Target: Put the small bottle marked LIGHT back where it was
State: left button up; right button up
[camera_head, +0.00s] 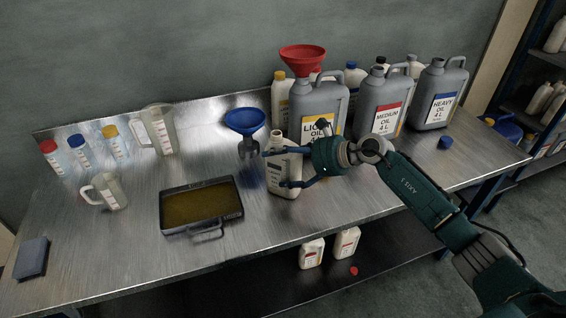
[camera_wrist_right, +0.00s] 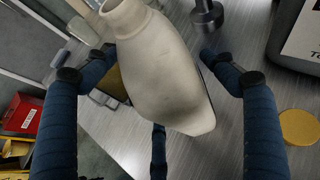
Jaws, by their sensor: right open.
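A small pale bottle (camera_head: 284,176) stands uncapped on the steel bench, in front of the large LIGHT OIL can (camera_head: 307,107). Its label is too small and partly covered to read. My right gripper (camera_head: 275,168) is at the bottle with its fingers spread around it, open. In the right wrist view the bottle (camera_wrist_right: 160,75) is between the open fingers (camera_wrist_right: 150,90), with gaps beside it. My left gripper is not in view.
A red funnel (camera_head: 303,59) sits on the LIGHT OIL can. A blue funnel (camera_head: 245,121) on a stand is left of the bottle. A tray of oil (camera_head: 202,232) lies front left. MEDIUM (camera_head: 384,104) and HEAVY cans (camera_head: 440,94) stand right. A yellow cap (camera_wrist_right: 298,127) lies nearby.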

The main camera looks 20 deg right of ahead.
jog(key=shift+r, duration=0.1)
jog(key=shift+d+r, duration=0.1)
jog(key=b+v, duration=0.2)
jog(key=v, duration=0.8)
jog(key=shift+s+d, duration=0.25)
jog(key=shift+s, duration=0.05)
jog(key=shift+s+d+r, duration=0.3)
jog(key=shift+r, duration=0.15)
jog(key=shift+a, duration=0.1)
